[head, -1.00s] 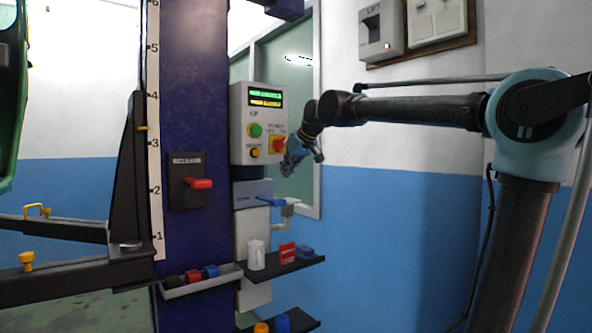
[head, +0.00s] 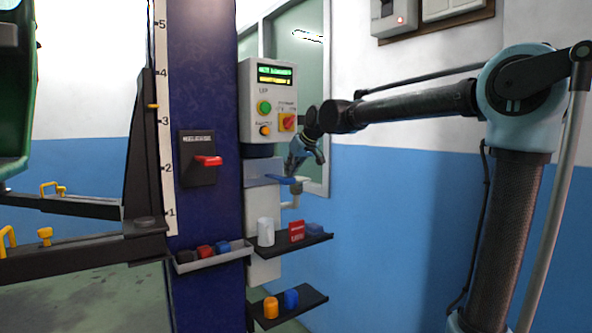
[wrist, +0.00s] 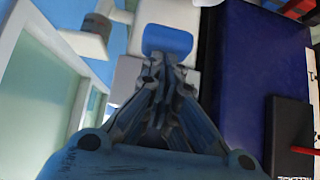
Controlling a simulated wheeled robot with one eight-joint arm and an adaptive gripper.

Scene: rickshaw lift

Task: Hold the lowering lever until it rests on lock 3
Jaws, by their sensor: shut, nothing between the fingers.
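The blue lever (head: 287,180) sticks out from the grey block (head: 262,170) below the control box. Its flat blue paddle (wrist: 167,40) shows in the wrist view just beyond my fingertips. My gripper (head: 293,168) is shut and empty, with its tips at or just above the lever; I cannot tell whether they touch. The fingers also show together in the wrist view (wrist: 167,68). The dark lift carriage (head: 142,160) stands by the numbered scale (head: 162,120), its yellow pointer (head: 153,105) between 3 and 4. The lock itself is not visible.
The control box (head: 267,100) with lit display and buttons is above my gripper. A red-handled release lever (head: 207,161) sits on the blue column (head: 205,60). Shelves (head: 318,241) with small items are below.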

